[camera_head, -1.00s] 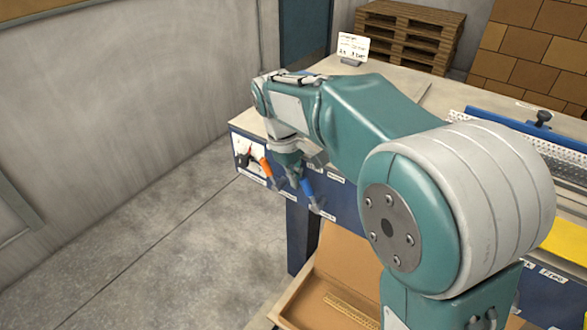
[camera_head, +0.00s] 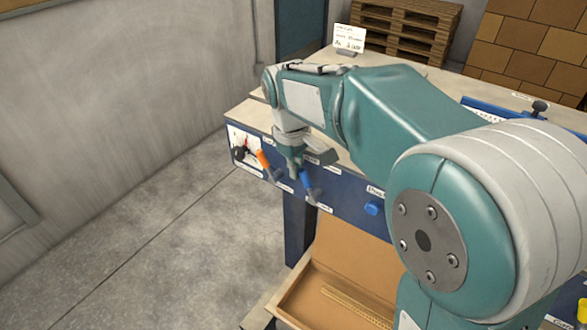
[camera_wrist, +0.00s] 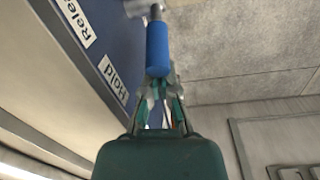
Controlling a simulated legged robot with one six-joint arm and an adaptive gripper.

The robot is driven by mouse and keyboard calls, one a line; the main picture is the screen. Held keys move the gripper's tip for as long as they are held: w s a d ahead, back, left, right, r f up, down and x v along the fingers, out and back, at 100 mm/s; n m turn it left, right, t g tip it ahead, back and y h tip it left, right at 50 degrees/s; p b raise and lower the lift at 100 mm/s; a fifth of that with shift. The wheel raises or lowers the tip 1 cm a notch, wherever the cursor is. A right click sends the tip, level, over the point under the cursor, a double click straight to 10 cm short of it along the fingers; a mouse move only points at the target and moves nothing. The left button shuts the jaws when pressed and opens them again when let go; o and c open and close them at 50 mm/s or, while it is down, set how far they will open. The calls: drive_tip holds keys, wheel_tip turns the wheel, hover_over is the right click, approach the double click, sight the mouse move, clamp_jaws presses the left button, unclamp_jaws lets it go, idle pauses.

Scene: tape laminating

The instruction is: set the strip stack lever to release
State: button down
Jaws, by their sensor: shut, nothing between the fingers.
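A lever with a blue handle (camera_head: 308,183) hangs on the front of the blue bench panel. It also shows in the wrist view (camera_wrist: 158,48), beside labels reading Release (camera_wrist: 75,20) and Hold (camera_wrist: 112,78). My gripper (camera_head: 295,172) is pointed down between this lever and an orange-handled lever (camera_head: 264,160), close to the blue handle. In the wrist view my gripper (camera_wrist: 158,84) is shut with nothing held, its tips at the near end of the blue handle. I cannot tell whether they touch it. The lever's exact setting is unclear.
A dial (camera_head: 240,152) sits at the panel's left end, and a blue knob (camera_head: 374,207) is right of the levers. An open cardboard box (camera_head: 345,265) stands below the panel. A small sign (camera_head: 349,38) stands on the bench top. The floor to the left is clear.

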sight(307, 174)
drive_tip(key=s+d+t+y, duration=0.1)
drive_tip(key=d+r+t+y, duration=0.1)
drive_tip(key=y, duration=0.1)
drive_tip(key=shift+s+d+r, duration=0.1)
drive_tip(key=shift+s+r, duration=0.05)
drive_tip(key=shift+s, duration=0.2)
drive_tip(key=d+t+y, duration=0.1)
drive_tip(key=s+d+t+y, duration=0.1)
drive_tip(key=y, duration=0.1)
drive_tip(key=shift+s+r+t, duration=0.1)
drive_tip(key=shift+s+t, duration=0.15)
drive_tip(key=shift+t, duration=0.15)
drive_tip(key=shift+s+d+f, duration=0.2)
drive_tip(key=shift+s+d, duration=0.35)
drive_tip(key=shift+d, duration=0.1)
